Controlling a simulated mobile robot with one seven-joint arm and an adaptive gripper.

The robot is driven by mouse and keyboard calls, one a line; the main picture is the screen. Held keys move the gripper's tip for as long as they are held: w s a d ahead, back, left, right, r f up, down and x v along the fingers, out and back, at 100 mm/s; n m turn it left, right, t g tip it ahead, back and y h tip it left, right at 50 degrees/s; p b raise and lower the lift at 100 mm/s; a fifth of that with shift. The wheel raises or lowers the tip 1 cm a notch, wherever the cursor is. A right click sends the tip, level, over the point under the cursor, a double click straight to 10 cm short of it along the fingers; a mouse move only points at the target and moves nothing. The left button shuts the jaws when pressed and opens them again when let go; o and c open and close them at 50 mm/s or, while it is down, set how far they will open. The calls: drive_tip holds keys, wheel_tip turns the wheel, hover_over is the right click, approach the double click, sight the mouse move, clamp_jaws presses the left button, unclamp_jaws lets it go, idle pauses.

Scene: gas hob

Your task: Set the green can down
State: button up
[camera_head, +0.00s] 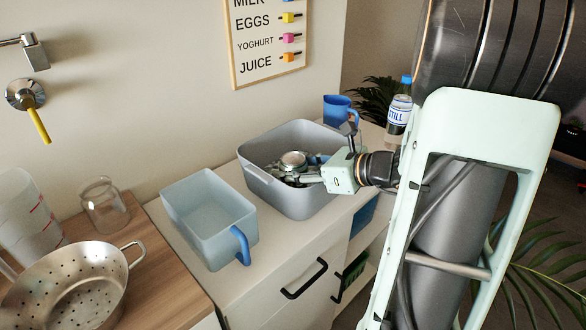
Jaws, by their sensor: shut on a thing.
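My gripper (298,174) reaches from the right over the rim of a grey tub (262,185) on the white counter. Its dark fingers are shut on a round thing with a silver top (293,160), which looks like the green can seen from above. The can's side is hidden by the fingers and the tub, so its green colour does not show. I cannot tell whether its base touches anything in the tub.
A pale blue jug (205,215) stands left of the tub, a blue mug (337,110) behind it. A labelled bottle (399,112) stands close to my arm. A colander (75,285) and a glass jar (103,205) are on the wooden top. Little white counter is free.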

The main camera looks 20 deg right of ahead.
drive_tip(key=o, duration=1.5)
drive_tip(key=shift+c, duration=0.2)
drive_tip(key=shift+s+d+r+p, duration=0.15)
drive_tip(key=shift+d+r+p, duration=0.05)
drive_tip(key=shift+r+p, duration=0.1)
drive_tip(key=p+v, duration=0.2)
drive_tip(key=v, duration=0.9)
drive_tip(key=shift+s, duration=0.2)
drive_tip(key=shift+r, duration=0.1)
